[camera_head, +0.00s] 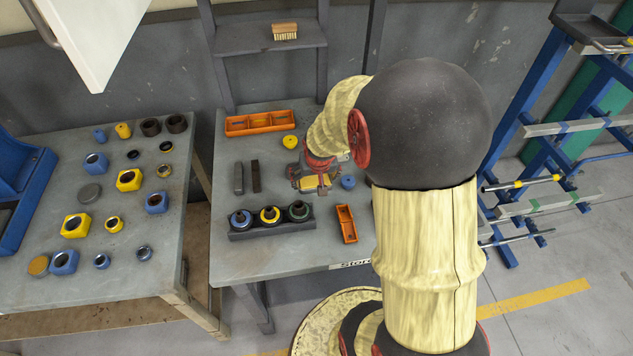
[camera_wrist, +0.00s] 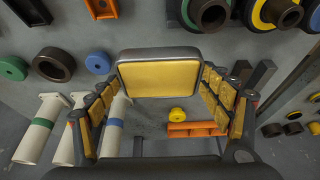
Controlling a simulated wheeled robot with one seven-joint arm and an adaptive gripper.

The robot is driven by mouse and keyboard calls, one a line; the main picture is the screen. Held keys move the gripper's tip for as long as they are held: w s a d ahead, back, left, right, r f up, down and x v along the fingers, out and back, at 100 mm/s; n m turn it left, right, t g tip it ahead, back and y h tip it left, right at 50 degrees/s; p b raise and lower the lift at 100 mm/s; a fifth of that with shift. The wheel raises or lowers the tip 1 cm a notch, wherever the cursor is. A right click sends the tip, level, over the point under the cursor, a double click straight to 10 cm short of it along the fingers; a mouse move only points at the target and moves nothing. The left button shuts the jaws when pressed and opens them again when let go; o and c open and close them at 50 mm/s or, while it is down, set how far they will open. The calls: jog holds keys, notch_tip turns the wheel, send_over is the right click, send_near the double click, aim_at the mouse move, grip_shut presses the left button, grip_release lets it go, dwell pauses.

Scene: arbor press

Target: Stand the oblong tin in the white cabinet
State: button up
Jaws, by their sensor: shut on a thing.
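The oblong tin (camera_wrist: 160,78) has a yellow face and a dark rim. In the wrist view it sits between the two fingers of my gripper (camera_wrist: 160,92), which are shut on its short ends. In the head view my gripper (camera_head: 316,183) is over the middle table, and the tin's yellow face (camera_head: 319,185) shows there, partly covered by the fingers. I cannot tell how high it is above the tabletop. A white cabinet door (camera_head: 92,35) hangs at the upper left of the head view; the cabinet's inside is not visible.
The middle table (camera_head: 290,262) holds a dark block with several spools (camera_head: 268,232), an orange compartment tray (camera_head: 260,123), a small orange tray (camera_head: 347,224) and two dark bars. White tubes (camera_wrist: 38,130) stand to one side. The left table (camera_head: 110,275) is crowded with rings and blocks.

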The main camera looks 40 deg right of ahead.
jog(key=w+d+f, duration=0.1)
jog(key=f, duration=0.1)
jog(key=w+d+f, duration=0.1)
jog(key=f, duration=0.1)
jog(key=w+d+f+b, duration=0.1)
jog(key=shift+w+d+f, duration=0.35)
jog(key=shift+d+f, duration=0.05)
jog(key=shift+w+d+f+b, duration=0.1)
jog(key=shift+f+b, duration=0.4)
jog(key=shift+f, duration=1.1)
jog(key=shift+f, duration=0.2)
jog(key=o, duration=1.8)
